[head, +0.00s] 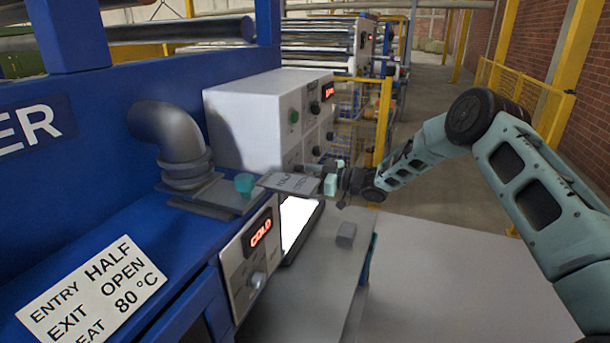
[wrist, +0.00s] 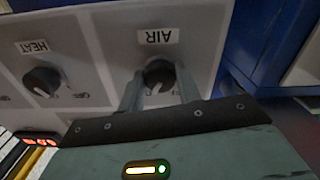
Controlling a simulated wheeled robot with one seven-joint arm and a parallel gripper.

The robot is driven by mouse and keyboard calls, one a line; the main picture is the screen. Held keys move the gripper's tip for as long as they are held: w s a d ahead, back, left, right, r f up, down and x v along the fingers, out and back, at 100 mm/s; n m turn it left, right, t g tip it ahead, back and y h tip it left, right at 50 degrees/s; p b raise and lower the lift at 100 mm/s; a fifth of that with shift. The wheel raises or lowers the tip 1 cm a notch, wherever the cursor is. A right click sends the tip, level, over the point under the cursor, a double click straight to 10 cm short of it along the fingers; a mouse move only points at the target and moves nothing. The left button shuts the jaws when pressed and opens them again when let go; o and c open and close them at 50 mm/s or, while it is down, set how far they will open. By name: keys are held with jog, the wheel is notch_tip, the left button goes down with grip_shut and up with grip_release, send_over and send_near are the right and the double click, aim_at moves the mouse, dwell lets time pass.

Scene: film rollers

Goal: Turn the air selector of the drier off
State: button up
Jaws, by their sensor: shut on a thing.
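The drier's air selector (wrist: 158,70) is a dark round knob under an AIR label that appears upside down in the wrist view. My gripper (wrist: 160,88) has its two grey fingers shut on this knob, one on each side. Part of the knob is hidden by the fingers, so its exact pointing is hard to read. In the head view my gripper (head: 332,182) is at the lower front of the white control box (head: 245,125), and the air selector cannot be made out behind it.
A HEAT knob (wrist: 43,80) sits beside the air selector on the same panel. A nearer panel shows a red COLD display (head: 260,232). A small grey block (head: 346,232) lies on the grey surface below my arm. A yellow fence (head: 530,97) stands at the right.

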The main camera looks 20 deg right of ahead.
jog(key=n+b, duration=1.1)
jog(key=b, duration=1.1)
jog(key=shift+f+n, duration=0.1)
jog(key=shift+n, duration=0.2)
jog(key=o, duration=1)
jog(key=shift+c, duration=0.2)
jog(key=b+v, duration=0.3)
jog(key=v, duration=1.4)
jog(key=shift+s+d+b, duration=0.15)
jog(key=shift+b, duration=0.2)
